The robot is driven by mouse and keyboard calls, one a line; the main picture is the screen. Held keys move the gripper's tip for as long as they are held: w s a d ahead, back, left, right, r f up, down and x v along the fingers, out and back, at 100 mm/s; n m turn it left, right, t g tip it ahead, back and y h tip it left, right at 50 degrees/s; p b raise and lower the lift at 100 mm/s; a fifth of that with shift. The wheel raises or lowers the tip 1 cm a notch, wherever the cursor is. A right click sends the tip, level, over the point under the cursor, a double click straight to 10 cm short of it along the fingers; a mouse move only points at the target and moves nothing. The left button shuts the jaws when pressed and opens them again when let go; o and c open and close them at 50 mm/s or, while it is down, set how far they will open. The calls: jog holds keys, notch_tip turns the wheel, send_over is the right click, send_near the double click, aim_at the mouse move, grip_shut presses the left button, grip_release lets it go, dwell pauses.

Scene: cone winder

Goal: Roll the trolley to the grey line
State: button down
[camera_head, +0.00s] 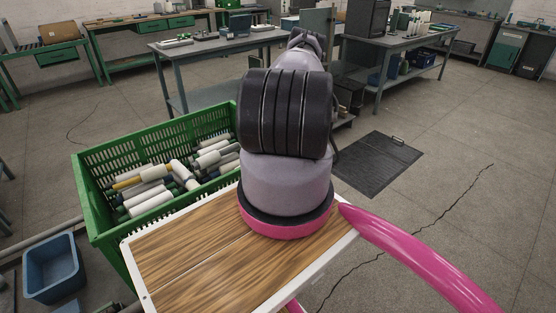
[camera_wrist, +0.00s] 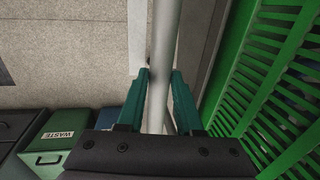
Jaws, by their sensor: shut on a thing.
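The trolley carries a green slatted crate (camera_head: 88,200) holding several white, green and yellow-ended tubes, left of my arm in the head view. The crate wall also shows at the right of the wrist view (camera_wrist: 238,72). My gripper (camera_wrist: 158,73) has its teal fingers shut on a pale grey bar (camera_wrist: 165,30), which looks like the trolley's handle. The bar runs up the wrist view between the fingers, beside the crate. The gripper is hidden in the head view. A pale strip (camera_wrist: 137,35) shows on the floor beside the bar; I cannot tell if it is the grey line.
A blue bin (camera_head: 53,268) stands on the floor at the lower left. A green bin marked WASTE (camera_wrist: 52,140) is at the lower left of the wrist view. A dark mat (camera_head: 376,163) lies right of my arm. Workbenches (camera_head: 410,42) stand behind; floor at right is open.

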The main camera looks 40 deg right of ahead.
jog(key=c, duration=0.6)
grip_release()
jog(key=shift+r, duration=0.15)
jog(key=r, duration=0.3)
jog(key=d+r, duration=0.1)
jog(key=r, duration=0.3)
jog(key=d+r, duration=0.1)
jog(key=r, duration=0.2)
jog(key=shift+d+r, duration=0.1)
jog(key=shift+r, duration=0.05)
